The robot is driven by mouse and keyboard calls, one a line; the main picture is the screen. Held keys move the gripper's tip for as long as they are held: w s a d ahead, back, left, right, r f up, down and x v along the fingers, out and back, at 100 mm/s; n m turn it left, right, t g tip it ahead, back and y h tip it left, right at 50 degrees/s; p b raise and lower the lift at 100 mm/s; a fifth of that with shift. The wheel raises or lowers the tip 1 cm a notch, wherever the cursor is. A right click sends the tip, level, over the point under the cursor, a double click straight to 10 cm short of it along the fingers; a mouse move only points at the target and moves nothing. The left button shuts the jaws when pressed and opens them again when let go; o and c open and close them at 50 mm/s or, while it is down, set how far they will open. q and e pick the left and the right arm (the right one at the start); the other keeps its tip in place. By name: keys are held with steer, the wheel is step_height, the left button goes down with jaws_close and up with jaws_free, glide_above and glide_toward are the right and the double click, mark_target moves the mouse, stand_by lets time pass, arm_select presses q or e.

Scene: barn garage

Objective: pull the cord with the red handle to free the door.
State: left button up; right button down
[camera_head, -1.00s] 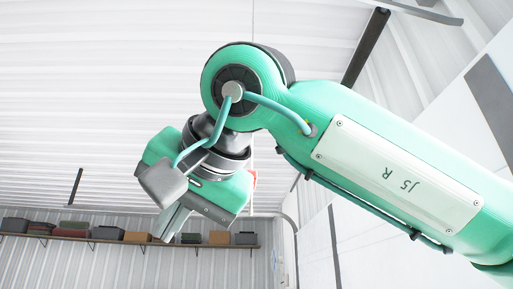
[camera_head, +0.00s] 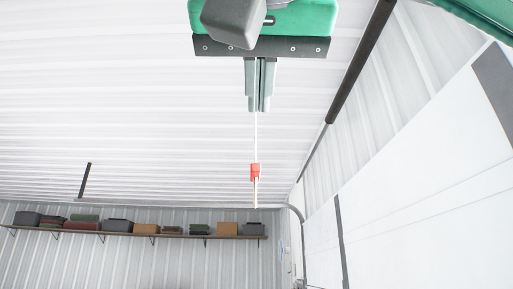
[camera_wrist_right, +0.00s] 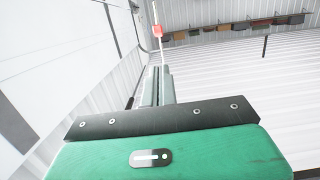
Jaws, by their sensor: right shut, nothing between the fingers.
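The red handle (camera_head: 255,172) hangs on a thin pale cord (camera_head: 256,135) in the middle of the head view. A short pale end shows below the handle. My right gripper (camera_head: 259,108) comes down from the top edge, its fingers shut and empty, above the handle. The cord lines up with the fingertips, and its upper part is hidden by the gripper. In the right wrist view the red handle (camera_wrist_right: 157,31) shows beyond the shut fingers (camera_wrist_right: 157,70), apart from them. My left gripper is not in view.
A long shelf (camera_head: 150,234) with several boxes runs along the back wall. A white panelled door (camera_head: 420,210) fills the right side, with a curved rail (camera_head: 295,211) by its far edge. A dark beam (camera_head: 361,62) slants from the ceiling. The air around the handle is clear.

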mark_target(256, 172)
steer(key=shift+w, duration=0.15)
steer(key=w+p, duration=0.1)
steer(key=w, duration=0.2)
steer(key=w+f+p, duration=0.1)
steer(key=w, duration=0.2)
steer(key=w+p, duration=0.1)
steer(key=w, duration=0.2)
steer(key=shift+w+f+p, duration=0.25)
steer(key=shift+p, duration=0.1)
step_height(256, 172, down, 5)
steer(key=b, duration=0.3)
steer(key=shift+r, duration=0.15)
